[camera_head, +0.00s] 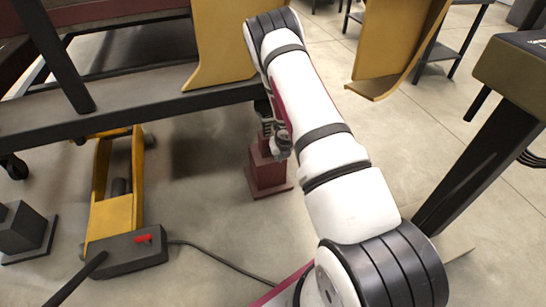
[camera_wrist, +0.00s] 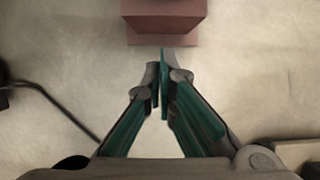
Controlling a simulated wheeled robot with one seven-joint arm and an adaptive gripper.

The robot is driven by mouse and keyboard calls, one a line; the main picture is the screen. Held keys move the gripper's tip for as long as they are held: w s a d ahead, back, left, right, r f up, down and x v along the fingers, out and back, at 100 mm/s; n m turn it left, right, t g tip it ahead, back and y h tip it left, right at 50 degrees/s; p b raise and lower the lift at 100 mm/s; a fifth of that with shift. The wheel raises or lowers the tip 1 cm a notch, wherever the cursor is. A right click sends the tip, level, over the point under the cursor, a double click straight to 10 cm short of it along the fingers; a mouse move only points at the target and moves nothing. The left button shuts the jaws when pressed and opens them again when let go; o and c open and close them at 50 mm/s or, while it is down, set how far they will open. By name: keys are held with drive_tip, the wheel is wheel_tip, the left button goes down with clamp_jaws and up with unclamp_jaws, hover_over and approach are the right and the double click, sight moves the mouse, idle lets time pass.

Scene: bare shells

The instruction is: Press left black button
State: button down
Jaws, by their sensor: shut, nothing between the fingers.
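I cannot make out a black button in either view. A dark red pedestal (camera_head: 266,172) stands on the floor below my arm, and my gripper hides part of it. In the wrist view the pedestal (camera_wrist: 165,18) is at the top edge, just beyond the fingertips. My gripper (camera_head: 278,147) hangs in front of the pedestal's upper part in the head view. In the wrist view my gripper (camera_wrist: 161,62) has its green-padded fingers drawn together at the tips, with nothing held. I cannot tell whether it touches the pedestal.
A dark grey box (camera_head: 128,256) with a red switch (camera_head: 144,238) lies at lower left, with a cable across the floor. A yellow frame (camera_head: 115,205) stands behind it. A dark beam (camera_head: 130,112) crosses at upper left. A dark post (camera_head: 480,165) stands right.

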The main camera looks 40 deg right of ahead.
drive_tip(key=w+d+f, duration=0.1)
drive_tip(key=w+f, duration=0.4)
drive_tip(key=shift+w+d+f, duration=0.25)
drive_tip(key=shift+w+d, duration=0.15)
idle(0.5)
